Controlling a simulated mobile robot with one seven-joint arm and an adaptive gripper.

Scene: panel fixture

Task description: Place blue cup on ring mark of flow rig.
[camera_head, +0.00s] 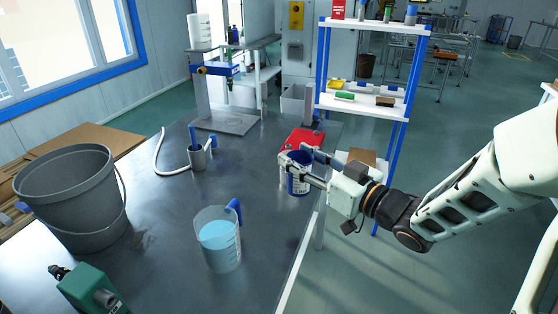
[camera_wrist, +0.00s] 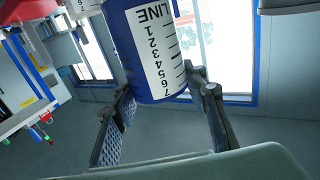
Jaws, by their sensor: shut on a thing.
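The blue cup (camera_head: 298,188) has a white label with a printed number scale, which shows large in the wrist view (camera_wrist: 150,50). My gripper (camera_head: 293,160) is shut on the cup, with one finger on each side, near the right edge of the metal table. In the wrist view the cup's far end is cut off by the frame. What looks like the flow rig (camera_head: 227,121), a stand with a blue arm over a flat base plate, is at the back of the table, left of the cup. I cannot make out a ring mark.
A clear jug of blue liquid (camera_head: 218,245), a large grey bucket (camera_head: 70,195) and a green device (camera_head: 88,290) are on the table's near part. A small grey cup (camera_head: 199,158) with a white hose is mid-table. A red box (camera_head: 301,141) lies behind my gripper.

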